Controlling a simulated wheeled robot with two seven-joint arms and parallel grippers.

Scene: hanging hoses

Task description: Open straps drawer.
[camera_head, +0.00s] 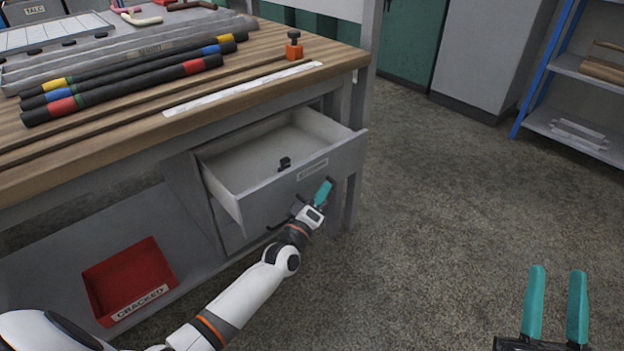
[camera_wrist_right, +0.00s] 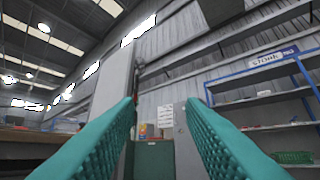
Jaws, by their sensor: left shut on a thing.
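The straps drawer (camera_head: 262,200) is a grey drawer under the wooden bench, and it stands pulled well out. Its front carries a small label (camera_head: 313,170) too small to read. A small dark object (camera_head: 284,164) shows at the drawer's front edge. My left gripper (camera_head: 322,194) is at the drawer front, below the label, shut on what seems to be its handle, which the fingers mostly hide. My right gripper (camera_head: 556,305) is open and empty at the lower right, over the floor. Its teal fingers also show apart in the right wrist view (camera_wrist_right: 160,140).
The wooden bench (camera_head: 120,140) carries several dark hoses with coloured bands (camera_head: 130,85) and an orange-and-black piece (camera_head: 294,46). A red bin (camera_head: 130,280) labelled CRACKED sits on the lower shelf. Blue-framed shelving (camera_head: 570,70) stands at the back right. The floor between is clear.

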